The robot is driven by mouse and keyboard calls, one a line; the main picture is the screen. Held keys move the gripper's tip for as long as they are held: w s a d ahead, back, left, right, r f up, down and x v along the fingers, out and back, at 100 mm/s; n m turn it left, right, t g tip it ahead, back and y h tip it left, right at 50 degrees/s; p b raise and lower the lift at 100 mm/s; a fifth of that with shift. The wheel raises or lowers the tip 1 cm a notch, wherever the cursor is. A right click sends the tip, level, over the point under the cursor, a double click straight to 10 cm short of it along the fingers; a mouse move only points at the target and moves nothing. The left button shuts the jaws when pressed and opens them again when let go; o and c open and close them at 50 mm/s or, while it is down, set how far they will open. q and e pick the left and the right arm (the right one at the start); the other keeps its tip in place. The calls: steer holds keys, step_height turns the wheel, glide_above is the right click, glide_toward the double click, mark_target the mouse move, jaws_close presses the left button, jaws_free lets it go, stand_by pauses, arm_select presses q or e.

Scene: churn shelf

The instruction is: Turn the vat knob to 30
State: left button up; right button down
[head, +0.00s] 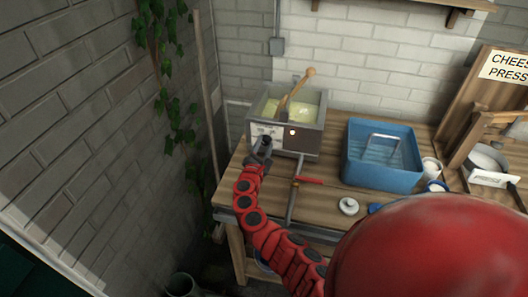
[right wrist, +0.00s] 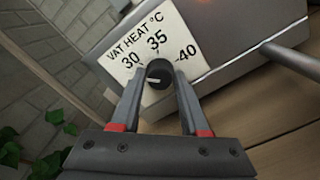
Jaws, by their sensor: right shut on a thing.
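The vat (head: 318,142) is a grey metal box of pale yellow-green liquid on the workbench, with a wooden paddle (head: 297,88) in it. Its white front plate (right wrist: 150,38) reads VAT HEAT °C, with 30, 35 and 40 around a small black knob (right wrist: 159,73). The pale mark on the knob faces left, on the 30 side; I cannot tell whether it lines up exactly with 30. My right gripper (head: 264,142) is at the vat's front, its fingers on both sides of the knob and shut on it. My left gripper is not in view.
A metal pipe (head: 292,195) with a red handle (head: 309,180) is right of my right gripper. A blue tub (head: 382,175) stands farther right on the bench. A small white lid (head: 348,206) lies near the front edge. A brick wall with ivy (head: 172,110) is close on the left.

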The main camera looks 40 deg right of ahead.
steer(key=m+b, duration=0.3)
steer(key=shift+f, duration=0.1)
steer(key=shift+m, duration=0.3)
steer(key=shift+r, duration=0.2)
steer(key=shift+c, duration=2)
jaws_free()
steer(key=shift+f, duration=0.1)
